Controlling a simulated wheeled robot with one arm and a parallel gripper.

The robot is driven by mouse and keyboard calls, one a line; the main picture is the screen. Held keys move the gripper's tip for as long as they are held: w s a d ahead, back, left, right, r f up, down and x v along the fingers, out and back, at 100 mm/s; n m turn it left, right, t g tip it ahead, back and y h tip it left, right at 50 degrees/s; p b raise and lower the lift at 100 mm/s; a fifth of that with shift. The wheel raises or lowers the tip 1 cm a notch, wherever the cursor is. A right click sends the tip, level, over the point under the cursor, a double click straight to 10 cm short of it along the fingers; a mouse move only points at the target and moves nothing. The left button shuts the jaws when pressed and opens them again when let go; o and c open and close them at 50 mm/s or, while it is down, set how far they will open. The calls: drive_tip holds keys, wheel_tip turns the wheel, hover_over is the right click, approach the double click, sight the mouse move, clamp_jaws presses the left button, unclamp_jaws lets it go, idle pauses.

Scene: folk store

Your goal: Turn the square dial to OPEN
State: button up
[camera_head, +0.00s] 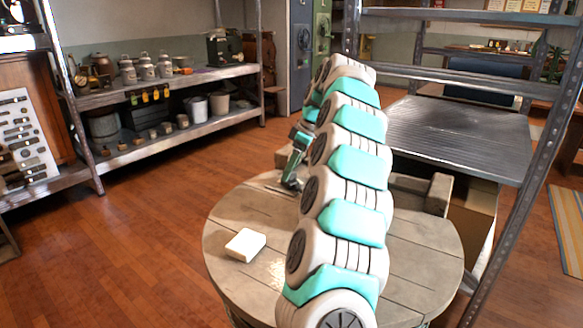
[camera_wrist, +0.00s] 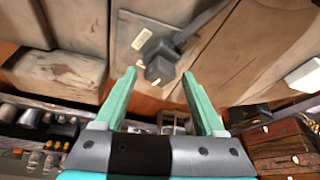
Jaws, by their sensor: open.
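A dark grey square knob (camera_wrist: 161,68), which looks like the square dial, sits on a worn brown panel in the upper middle of the wrist view. A dark bar runs from beside it toward the upper right. Two small pale labels lie near it, one at its upper left (camera_wrist: 141,40) and one just below; their lettering is too small to read. My gripper (camera_wrist: 158,75) is open, its two teal fingers on either side of the knob in the picture. I cannot tell the depth gap or any contact. In the head view, my arm hides the dial.
A round wooden table (camera_head: 225,215) stands in front, with a white block (camera_head: 245,245) on its left and a wooden block (camera_head: 438,195) at its right. Open floor (camera_head: 150,220) is at left.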

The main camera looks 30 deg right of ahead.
drive_tip(key=shift+v, duration=2.35)
drive_tip(key=s+d, duration=0.7)
drive_tip(key=s, duration=0.2)
drive_tip(key=shift+s+d, duration=0.25)
